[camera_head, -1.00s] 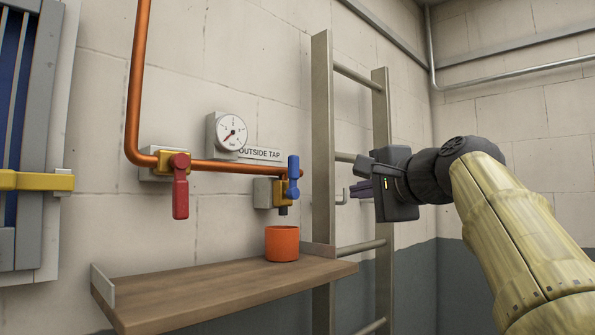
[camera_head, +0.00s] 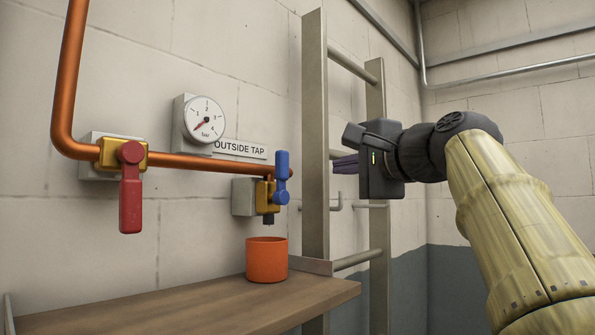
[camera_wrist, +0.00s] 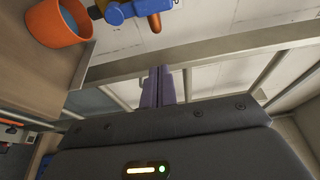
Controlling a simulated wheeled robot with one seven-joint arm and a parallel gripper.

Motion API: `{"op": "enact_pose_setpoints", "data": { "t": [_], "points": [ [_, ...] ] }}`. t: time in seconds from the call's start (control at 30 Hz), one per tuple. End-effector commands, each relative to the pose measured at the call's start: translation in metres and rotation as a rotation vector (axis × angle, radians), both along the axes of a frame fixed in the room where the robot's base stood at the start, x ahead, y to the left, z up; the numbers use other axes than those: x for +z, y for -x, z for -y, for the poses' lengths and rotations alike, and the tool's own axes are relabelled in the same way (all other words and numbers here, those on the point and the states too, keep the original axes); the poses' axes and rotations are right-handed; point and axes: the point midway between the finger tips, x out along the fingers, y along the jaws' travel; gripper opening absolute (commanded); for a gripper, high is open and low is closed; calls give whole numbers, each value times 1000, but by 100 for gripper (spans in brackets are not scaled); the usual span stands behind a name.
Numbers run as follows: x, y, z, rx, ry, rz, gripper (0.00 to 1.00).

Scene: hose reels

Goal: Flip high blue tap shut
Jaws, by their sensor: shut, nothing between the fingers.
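The blue tap handle (camera_head: 282,177) stands upright on a brass valve body (camera_head: 264,197) at the end of the copper pipe, beneath the "OUTSIDE TAP" label. In the wrist view the blue handle (camera_wrist: 122,11) shows at the top, left of the fingers, partly cut off by the frame edge. My gripper (camera_head: 345,163) is to the right of the tap, apart from it, with the ladder's left rail between them in the head view. In the wrist view its purple fingers (camera_wrist: 158,86) are together and empty.
A red lever (camera_head: 130,190) hangs down on the pipe's left valve. An orange cup (camera_head: 266,260) stands on the wooden shelf (camera_head: 200,304) below the tap. A ladder (camera_head: 315,130) stands close to my gripper. A pressure gauge (camera_head: 206,119) is above the pipe.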

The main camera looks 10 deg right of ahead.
Motion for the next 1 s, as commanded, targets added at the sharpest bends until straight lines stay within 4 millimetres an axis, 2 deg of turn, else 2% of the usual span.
{"op": "enact_pose_setpoints", "data": {
  "t": [0.17, 0.37, 0.9, 1.0],
  "points": [
    [0, -1, -5, 9, 0, 0, 0],
    [1, -17, -7, 5, -1, -3, 0],
    [3, -99, -31, 4, 0, -2, 0],
    [2, -88, -41, 2, 1, 0, 0]
  ]
}}
